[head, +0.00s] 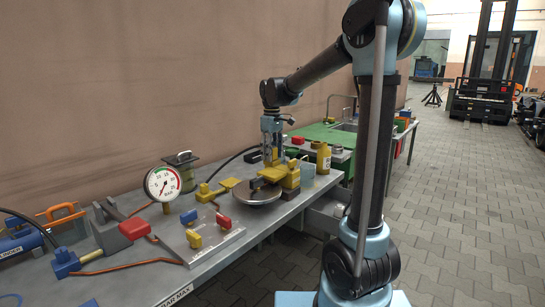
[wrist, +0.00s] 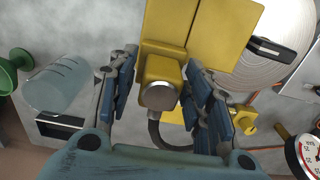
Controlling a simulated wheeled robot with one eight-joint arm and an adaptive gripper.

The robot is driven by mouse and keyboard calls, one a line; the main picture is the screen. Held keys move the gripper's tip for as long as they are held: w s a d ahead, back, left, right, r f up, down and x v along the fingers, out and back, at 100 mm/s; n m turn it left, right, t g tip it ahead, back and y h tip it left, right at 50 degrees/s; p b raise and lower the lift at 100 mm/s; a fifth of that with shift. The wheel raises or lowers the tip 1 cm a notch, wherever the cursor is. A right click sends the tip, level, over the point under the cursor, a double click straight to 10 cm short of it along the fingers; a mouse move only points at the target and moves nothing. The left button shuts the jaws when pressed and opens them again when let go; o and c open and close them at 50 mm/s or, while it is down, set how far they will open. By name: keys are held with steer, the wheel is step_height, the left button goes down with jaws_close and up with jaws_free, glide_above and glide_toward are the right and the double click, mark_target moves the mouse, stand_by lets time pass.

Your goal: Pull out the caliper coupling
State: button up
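In the wrist view a yellow coupling block with a round silver end (wrist: 158,96) sits between the two fingers of my gripper (wrist: 161,66). A narrow gap shows on each side, so the fingers look open around it. A dark hose (wrist: 158,137) runs from below the coupling. The yellow caliper (wrist: 215,38) adjoins it at the top of the view. In the head view my gripper (head: 271,143) points down over the yellow caliper (head: 272,177), which is at the round metal disc (head: 248,196). The coupling itself is hard to make out there, hidden by the gripper.
A clear container (wrist: 57,85) stands left of my fingers. A brown wall is behind.

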jaws_close()
steer(key=shift+r, duration=0.1)
steer(key=shift+r, duration=2.8)
steer(key=shift+r, duration=0.1)
